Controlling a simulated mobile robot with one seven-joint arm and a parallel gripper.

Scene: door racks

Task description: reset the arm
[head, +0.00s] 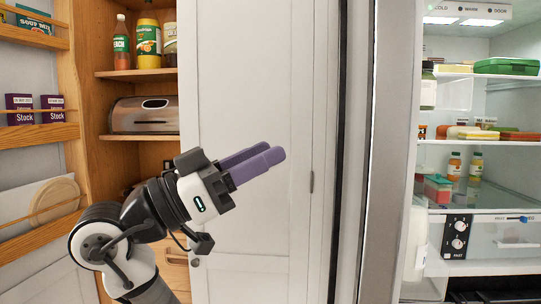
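My gripper (269,160) is in the middle of the head view, in front of a white cabinet door. Its two purple fingers point right and slightly up. They lie close together and one partly covers the other, so I cannot tell whether they are open or shut. I see nothing held at the fingertips. My arm is bent and comes up from the bottom left.
An open wooden pantry (140,75) with bottles and a metal bread box (143,115) stands on the left. Its door rack (38,133) holds purple stock boxes. An open, lit fridge (480,202) with stocked shelves is on the right. A white cabinet door (250,70) is between them.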

